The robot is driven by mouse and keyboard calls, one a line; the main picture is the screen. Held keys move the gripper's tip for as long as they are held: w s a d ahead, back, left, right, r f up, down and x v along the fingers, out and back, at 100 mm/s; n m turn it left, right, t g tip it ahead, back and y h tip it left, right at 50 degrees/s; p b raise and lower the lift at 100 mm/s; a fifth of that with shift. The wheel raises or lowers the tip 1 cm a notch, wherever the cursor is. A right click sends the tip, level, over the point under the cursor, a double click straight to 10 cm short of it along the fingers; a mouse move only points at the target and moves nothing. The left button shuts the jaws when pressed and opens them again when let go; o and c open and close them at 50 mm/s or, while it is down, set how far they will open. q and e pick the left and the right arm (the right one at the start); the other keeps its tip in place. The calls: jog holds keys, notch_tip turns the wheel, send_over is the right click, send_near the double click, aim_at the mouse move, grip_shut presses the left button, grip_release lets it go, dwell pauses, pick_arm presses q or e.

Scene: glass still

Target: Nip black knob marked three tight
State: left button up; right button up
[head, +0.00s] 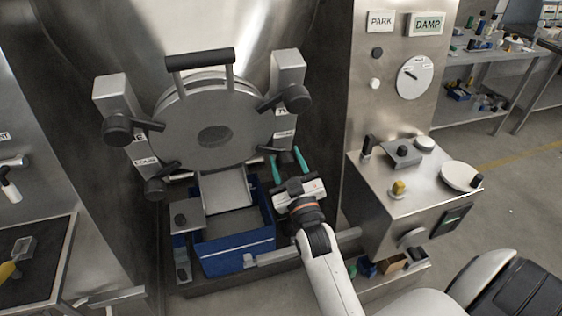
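A round steel door (210,125) with a bar handle on top has black knobs around its rim. One knob (295,98) is at the upper right, another knob (119,130) at the left, and a third knob (157,188) at the lower left. I cannot read a three on any of them. My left gripper is out of view.
A blue bin (236,262) stands under the door's chute (226,190). A steel control box (400,215) with knobs and a white disc is close to the right of my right arm. A tray bench (40,255) is at the left. Open floor lies at the far right.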

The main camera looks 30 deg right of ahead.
aim_at(288, 168)
jog(key=shift+o, duration=0.4)
jog(key=shift+w+f, duration=0.1)
jog(key=shift+f, duration=0.05)
jog(key=shift+v, duration=2.6)
jog(key=s+a+f+g+y+b, duration=0.1)
jog(key=s+a+f+g+y, duration=0.15)
jog(key=f, duration=1.05)
jog(key=s+a+f+n+g+y+b, duration=0.1)
jog(key=s+a+f+g, duration=0.2)
jog(key=f, duration=1)
jog(key=s+a+f+g+y+b, duration=0.1)
jog(key=a+f+g+y, duration=0.2)
jog(key=f, duration=1.1)
jog(key=s+f+g+b, duration=0.2)
jog(key=s+f+g, duration=0.4)
jog(key=s+f, duration=0.7)
jog(key=s+d+f+g, duration=0.2)
jog(key=s+f, duration=0.3)
jog(key=s, duration=0.4)
jog(key=s+d+f+g+h+b, duration=0.1)
jog(key=s+f+g, duration=0.2)
jog(key=s, duration=0.6)
notch_tip(288, 168, down, 3)
jog(key=shift+s+d+r, duration=0.25)
jog(key=shift+s+d, duration=0.15)
